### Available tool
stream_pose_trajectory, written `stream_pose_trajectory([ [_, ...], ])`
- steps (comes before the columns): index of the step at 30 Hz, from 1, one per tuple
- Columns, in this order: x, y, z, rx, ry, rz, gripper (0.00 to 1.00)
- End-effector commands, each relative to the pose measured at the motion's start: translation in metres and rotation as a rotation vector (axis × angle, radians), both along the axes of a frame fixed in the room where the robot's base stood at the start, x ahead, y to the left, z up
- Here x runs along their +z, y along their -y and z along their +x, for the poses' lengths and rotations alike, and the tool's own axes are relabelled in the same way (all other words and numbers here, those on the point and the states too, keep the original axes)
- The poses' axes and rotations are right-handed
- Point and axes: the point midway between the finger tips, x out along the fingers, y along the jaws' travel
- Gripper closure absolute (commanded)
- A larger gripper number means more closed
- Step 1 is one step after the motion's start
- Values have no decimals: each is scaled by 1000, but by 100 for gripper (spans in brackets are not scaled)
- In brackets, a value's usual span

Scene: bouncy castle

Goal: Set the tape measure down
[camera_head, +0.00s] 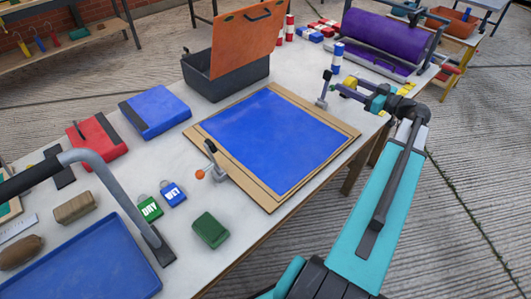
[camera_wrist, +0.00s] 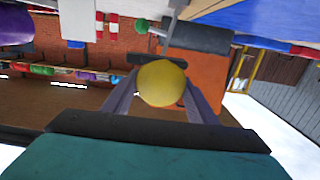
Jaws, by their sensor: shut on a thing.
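My gripper (camera_head: 346,90) is above the table near the far right corner of the wooden board. In the wrist view its two fingers (camera_wrist: 160,98) are closed on a round yellow thing, which I take to be the tape measure (camera_wrist: 162,83). In the head view the tape measure (camera_head: 350,82) is only a small yellow patch, partly hidden by the gripper. It appears held clear of the table, though its height is hard to tell.
A blue sheet (camera_head: 268,140) lies on the wooden board (camera_head: 262,193). Clamps stand at its near left (camera_head: 213,163) and far right (camera_head: 322,88). An open toolbox (camera_head: 225,75) and purple roll (camera_head: 385,42) stand behind. Bare table shows beside the green block (camera_head: 210,230).

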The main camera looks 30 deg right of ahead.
Motion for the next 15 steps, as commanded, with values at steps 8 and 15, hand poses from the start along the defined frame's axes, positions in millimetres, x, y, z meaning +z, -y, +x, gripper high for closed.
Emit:
stream_pose_trajectory([
  [8,-4,0,0,1,1,1,76],
  [15,-31,0,1,1,-1,3,76],
])
